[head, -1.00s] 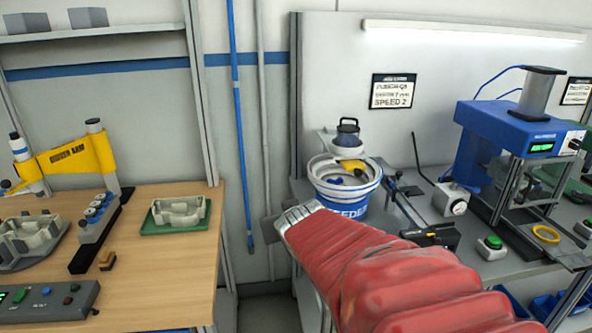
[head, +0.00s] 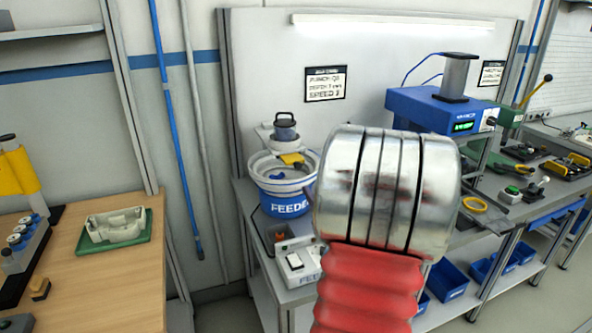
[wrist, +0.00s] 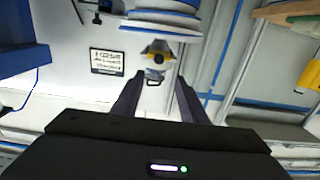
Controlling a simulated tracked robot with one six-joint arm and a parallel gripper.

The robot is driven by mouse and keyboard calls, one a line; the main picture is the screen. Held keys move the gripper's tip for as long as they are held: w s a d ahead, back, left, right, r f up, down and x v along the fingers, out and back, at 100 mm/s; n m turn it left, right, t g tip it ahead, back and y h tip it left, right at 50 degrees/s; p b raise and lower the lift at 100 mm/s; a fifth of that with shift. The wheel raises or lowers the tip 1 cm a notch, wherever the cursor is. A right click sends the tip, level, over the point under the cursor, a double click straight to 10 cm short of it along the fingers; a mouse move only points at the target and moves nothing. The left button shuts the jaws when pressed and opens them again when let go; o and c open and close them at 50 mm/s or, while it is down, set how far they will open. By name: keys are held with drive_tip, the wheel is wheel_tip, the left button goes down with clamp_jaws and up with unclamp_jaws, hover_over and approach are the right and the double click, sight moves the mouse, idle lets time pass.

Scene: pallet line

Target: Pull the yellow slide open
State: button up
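The yellow slide (head: 292,159) shows as a small yellow piece under the dark-topped hopper (head: 285,127), over the white feeder bowl (head: 287,200) with its blue band. In the wrist view, which appears upside down, a yellow piece (wrist: 166,49) with a dark middle lies beyond my fingertips. My gripper (wrist: 160,78) is open, its two dark fingers spread with nothing held between them. The hopper's top and handle (wrist: 154,76) appear between the fingertips, farther off. In the head view my silver wrist and red sleeve hide the gripper.
A control box (head: 298,262) stands in front of the feeder on the grey bench. A blue press (head: 440,108) stands to the right. A wooden bench (head: 110,265) with a green tray (head: 115,232) is on the left. Blue bins (head: 447,281) sit below.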

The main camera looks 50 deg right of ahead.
sight(300, 166)
drive_tip(key=shift+s+d, duration=0.1)
drive_tip(key=shift+s, duration=0.15)
drive_tip(key=x, duration=1.4)
drive_tip(key=shift+r, duration=0.15)
drive_tip(key=shift+c, duration=0.3)
clamp_jaws()
drive_tip(key=shift+s, duration=0.1)
